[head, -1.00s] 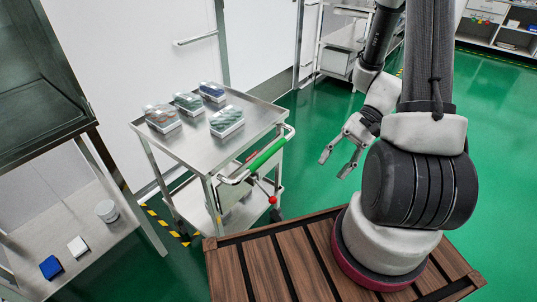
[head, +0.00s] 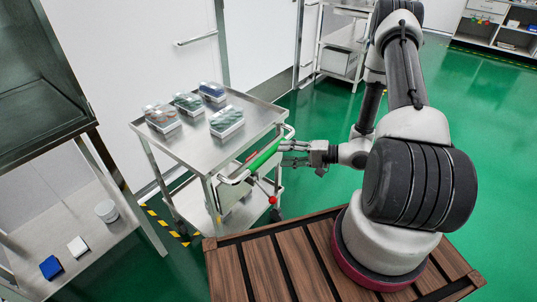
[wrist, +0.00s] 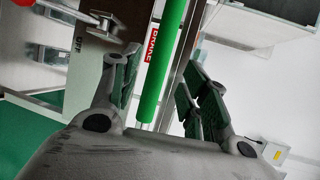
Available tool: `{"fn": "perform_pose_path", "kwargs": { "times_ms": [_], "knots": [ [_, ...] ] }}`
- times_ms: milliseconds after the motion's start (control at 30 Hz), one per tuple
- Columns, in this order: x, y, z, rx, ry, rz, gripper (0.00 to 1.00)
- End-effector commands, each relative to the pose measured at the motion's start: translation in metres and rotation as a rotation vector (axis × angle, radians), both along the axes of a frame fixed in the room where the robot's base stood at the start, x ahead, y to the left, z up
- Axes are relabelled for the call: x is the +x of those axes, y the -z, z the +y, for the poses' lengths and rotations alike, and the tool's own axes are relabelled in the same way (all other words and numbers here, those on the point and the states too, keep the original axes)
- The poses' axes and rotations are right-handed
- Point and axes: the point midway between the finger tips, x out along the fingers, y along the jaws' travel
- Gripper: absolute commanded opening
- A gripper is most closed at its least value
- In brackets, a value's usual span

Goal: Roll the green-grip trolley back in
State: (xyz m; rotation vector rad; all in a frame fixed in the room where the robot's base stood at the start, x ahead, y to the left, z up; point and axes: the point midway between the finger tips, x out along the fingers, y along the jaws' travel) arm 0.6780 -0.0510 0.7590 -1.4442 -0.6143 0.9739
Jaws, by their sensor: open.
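The steel trolley (head: 190,157) stands left of my arm, with several clear-lidded boxes on its top shelf. Its handle carries a green grip (head: 264,157) on the side facing me. My gripper (head: 288,153) is at the right end of this grip, fingers pointing left toward it. In the wrist view the green grip (wrist: 167,65) runs between my two open fingers (wrist: 160,85). The fingers are apart from each other and not closed on it. Whether either finger touches the grip I cannot tell.
A red knob (head: 273,200) on a lever sits below the handle. A steel bench (head: 85,250) with a white jar, a white block and a blue block stands at the left. Black-and-yellow floor tape (head: 180,238) lies beside the trolley. Green floor is open at the right.

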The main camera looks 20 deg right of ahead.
Motion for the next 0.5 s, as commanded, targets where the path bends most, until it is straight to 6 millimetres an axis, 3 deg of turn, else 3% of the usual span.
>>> {"fn": "perform_pose_path", "kwargs": {
  "times_ms": [300,500],
  "knots": [
    [0.025,0.011,0.045,0.000,-0.005,0.003,0.45],
    [0.033,0.014,0.057,0.001,-0.002,0.003,0.45]
  ]
}}
